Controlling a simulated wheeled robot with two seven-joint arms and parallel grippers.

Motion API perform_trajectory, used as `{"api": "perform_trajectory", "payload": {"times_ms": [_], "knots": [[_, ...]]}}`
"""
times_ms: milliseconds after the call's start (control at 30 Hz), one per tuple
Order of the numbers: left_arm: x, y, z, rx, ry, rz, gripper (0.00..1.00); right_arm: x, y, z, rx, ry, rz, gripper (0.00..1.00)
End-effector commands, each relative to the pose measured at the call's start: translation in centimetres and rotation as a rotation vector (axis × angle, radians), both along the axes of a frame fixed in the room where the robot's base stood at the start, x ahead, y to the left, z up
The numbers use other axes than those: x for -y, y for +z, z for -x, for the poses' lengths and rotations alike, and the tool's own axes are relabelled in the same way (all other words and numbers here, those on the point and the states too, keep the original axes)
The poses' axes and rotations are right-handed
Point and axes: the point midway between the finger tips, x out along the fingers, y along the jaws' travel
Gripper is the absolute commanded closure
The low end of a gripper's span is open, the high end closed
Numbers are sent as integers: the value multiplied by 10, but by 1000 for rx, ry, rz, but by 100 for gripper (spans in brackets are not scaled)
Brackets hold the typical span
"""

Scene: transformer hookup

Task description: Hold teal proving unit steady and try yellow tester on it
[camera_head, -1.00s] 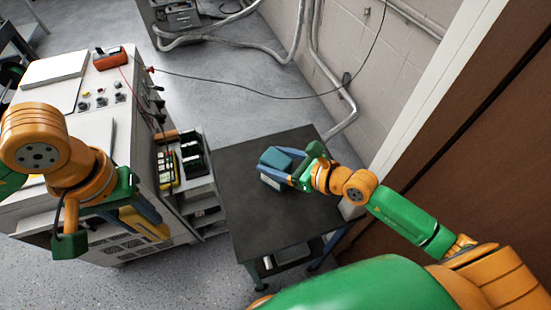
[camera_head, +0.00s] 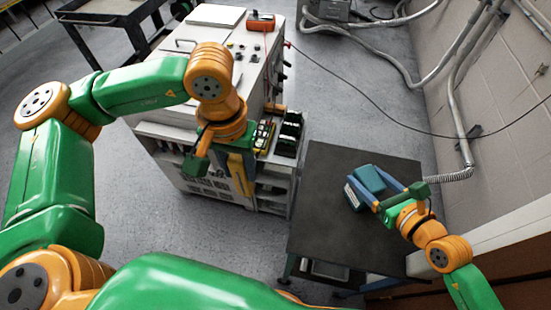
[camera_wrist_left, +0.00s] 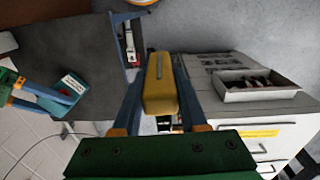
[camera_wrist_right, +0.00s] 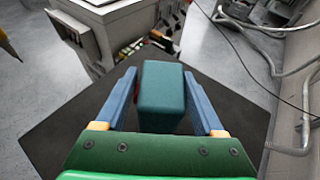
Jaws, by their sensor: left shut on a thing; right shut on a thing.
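The teal proving unit (camera_head: 370,178) is on the dark table at its right part. My right gripper (camera_head: 382,196) is shut on it; the right wrist view shows the teal block (camera_wrist_right: 161,88) between the blue fingers. The yellow tester (camera_head: 241,166) is held upright or nearly so in my left gripper (camera_head: 236,158), in front of the grey cabinet and left of the table. In the left wrist view the yellow tester (camera_wrist_left: 160,85) sits between the fingers, and the proving unit (camera_wrist_left: 70,88) shows at the left, apart from the tester. The tester's tip is unclear.
The dark table (camera_head: 325,215) has a bare top left of the proving unit. The grey cabinet (camera_head: 190,140) stands left of it, with a side shelf of small items (camera_head: 288,132). A red device (camera_head: 261,21) with a dark cable lies on the cabinet. A wall with conduits (camera_head: 490,120) stands right.

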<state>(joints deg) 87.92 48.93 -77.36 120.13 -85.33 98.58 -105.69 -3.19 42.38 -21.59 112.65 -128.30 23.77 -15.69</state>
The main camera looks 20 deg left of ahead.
Motion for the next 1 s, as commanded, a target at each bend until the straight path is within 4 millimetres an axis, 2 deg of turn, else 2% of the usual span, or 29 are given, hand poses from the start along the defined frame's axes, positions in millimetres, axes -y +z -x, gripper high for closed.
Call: {"api": "perform_trajectory", "payload": {"times_ms": [67,200,333,500,600,733,1000], "knots": [[12,-15,-9,2,77,44,100,0,0,0,-1,0,0,61],[27,-49,-44,52,328,193,100,0,0,0,-1,0,1,61],[12,-77,-77,143,544,342,100,0,0,0,-1,0,1,61],[-22,-104,-102,279,718,512,100,0,0,0,-1,0,1,61],[-40,-115,-107,355,769,602,100,0,0,0,-1,0,1,61],[-53,-126,-106,430,789,703,100,0,0,0,0,0,0,61],[-55,-130,-103,482,780,786,100,0,0,0,0,0,0,61]]}}
